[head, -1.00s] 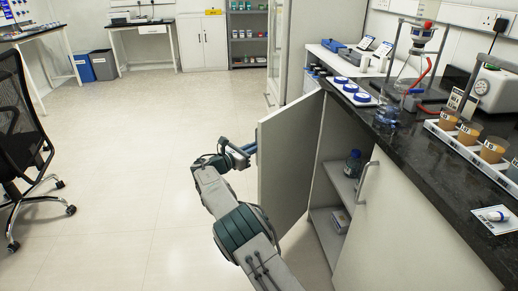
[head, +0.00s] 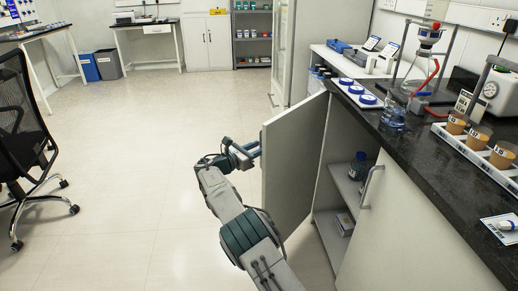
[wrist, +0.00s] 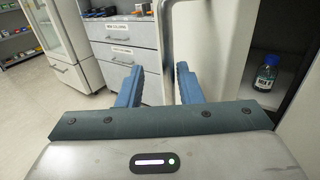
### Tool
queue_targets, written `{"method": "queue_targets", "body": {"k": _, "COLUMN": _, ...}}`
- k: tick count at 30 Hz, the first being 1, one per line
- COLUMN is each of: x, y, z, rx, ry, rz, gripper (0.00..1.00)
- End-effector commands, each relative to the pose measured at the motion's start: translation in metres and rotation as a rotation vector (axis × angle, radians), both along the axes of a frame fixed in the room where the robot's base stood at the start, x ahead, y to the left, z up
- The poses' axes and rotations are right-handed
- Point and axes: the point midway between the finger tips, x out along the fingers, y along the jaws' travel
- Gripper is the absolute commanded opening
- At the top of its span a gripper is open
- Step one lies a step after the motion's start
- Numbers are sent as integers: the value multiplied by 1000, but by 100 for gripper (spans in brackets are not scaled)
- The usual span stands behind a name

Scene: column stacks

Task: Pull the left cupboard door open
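The left cupboard door (head: 291,158) stands wide open, swung out from the bench front into the room. My gripper (head: 250,153) is at its outer face, near the free edge. In the wrist view the door's bar handle (wrist: 166,30) shows upright in line with the gap between my two blue fingers (wrist: 160,85). The fingers are apart, with clear space between them. Whether either touches the handle I cannot tell. The open cupboard shows a shelf (head: 345,187) with a blue-capped bottle (head: 358,166), which also shows in the wrist view (wrist: 266,74).
The closed right cupboard door (head: 400,235) has its own bar handle (head: 369,187). The black worktop (head: 440,160) above carries glassware and a rack of cups. An office chair (head: 22,135) stands at the far left. The floor (head: 130,200) between is clear.

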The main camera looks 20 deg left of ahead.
Motion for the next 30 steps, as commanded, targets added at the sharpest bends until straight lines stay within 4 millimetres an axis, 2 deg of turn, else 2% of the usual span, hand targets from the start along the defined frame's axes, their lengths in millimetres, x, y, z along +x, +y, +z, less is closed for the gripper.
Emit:
{"method": "queue_targets", "body": {"k": 7, "x": -2, "y": 2, "z": -1, "rx": 1, "ry": 2, "rz": 2, "gripper": 33}}
{"method": "queue_targets", "body": {"k": 11, "x": -14, "y": 11, "z": 0, "rx": 0, "ry": 2, "rz": 5, "gripper": 33}}
{"method": "queue_targets", "body": {"k": 24, "x": -95, "y": 62, "z": 0, "rx": 0, "ry": 1, "rz": 8, "gripper": 33}}
{"method": "queue_targets", "body": {"k": 30, "x": -115, "y": 74, "z": -1, "rx": 0, "ry": 0, "rz": 6, "gripper": 33}}
